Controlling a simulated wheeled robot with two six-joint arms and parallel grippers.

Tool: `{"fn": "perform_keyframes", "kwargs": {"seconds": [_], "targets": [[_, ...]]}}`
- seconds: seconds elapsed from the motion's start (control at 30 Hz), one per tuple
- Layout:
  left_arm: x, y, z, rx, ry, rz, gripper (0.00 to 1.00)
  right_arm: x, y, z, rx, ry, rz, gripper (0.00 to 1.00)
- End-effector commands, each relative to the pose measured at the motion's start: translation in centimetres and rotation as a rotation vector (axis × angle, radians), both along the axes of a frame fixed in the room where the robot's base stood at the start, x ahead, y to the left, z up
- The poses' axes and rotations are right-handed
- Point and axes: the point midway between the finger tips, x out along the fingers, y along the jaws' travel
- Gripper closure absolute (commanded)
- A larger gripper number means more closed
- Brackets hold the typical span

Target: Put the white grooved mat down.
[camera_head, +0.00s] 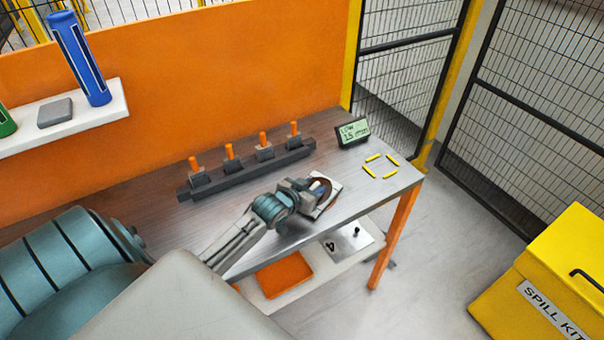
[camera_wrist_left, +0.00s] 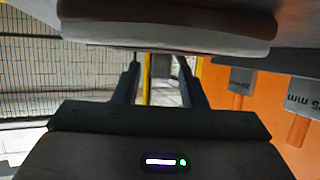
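A white piece (camera_head: 330,190) shows around the end of my left gripper (camera_head: 318,187) in the head view, near the front edge of the grey table. It looks like the mat, but it is mostly covered, and I cannot make out grooves or whether it touches the table. A brown curved edge shows beside it. In the left wrist view, the left gripper's fingers (camera_wrist_left: 160,82) stand apart, with background visible between them. A rounded beige and brown thing (camera_wrist_left: 168,30) fills the top there, too close to name surely. My right gripper is not in view.
Several yellow marks (camera_head: 382,166) outline a bare spot at the table's right end, beside a small display (camera_head: 353,131). A dark rack (camera_head: 247,168) with orange-topped pegs stands behind my gripper. A lower shelf holds an orange tray (camera_head: 284,274) and a plate marked 4 (camera_head: 346,243).

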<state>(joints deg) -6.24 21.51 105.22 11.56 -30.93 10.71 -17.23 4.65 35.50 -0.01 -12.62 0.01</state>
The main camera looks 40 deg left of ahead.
Motion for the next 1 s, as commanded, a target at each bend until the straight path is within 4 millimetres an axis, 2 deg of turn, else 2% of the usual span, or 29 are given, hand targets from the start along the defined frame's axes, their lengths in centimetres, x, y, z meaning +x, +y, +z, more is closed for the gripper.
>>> {"fn": "perform_keyframes", "kwargs": {"seconds": [0.3, 0.5, 0.7, 1.0], "targets": [[-6.2, 0.0, 2.3, 0.006, 0.002, -0.004, 0.62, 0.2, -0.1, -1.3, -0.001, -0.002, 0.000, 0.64], [-9.0, 0.0, 3.6, 0.003, 0.001, -0.002, 0.62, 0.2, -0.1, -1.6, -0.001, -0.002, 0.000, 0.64], [-10.2, 0.0, 4.2, 0.000, 0.000, -0.001, 0.62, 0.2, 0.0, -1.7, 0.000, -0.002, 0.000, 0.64], [-10.2, 0.0, 4.3, 0.000, -0.001, 0.000, 0.62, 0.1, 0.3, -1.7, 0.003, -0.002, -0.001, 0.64]]}}
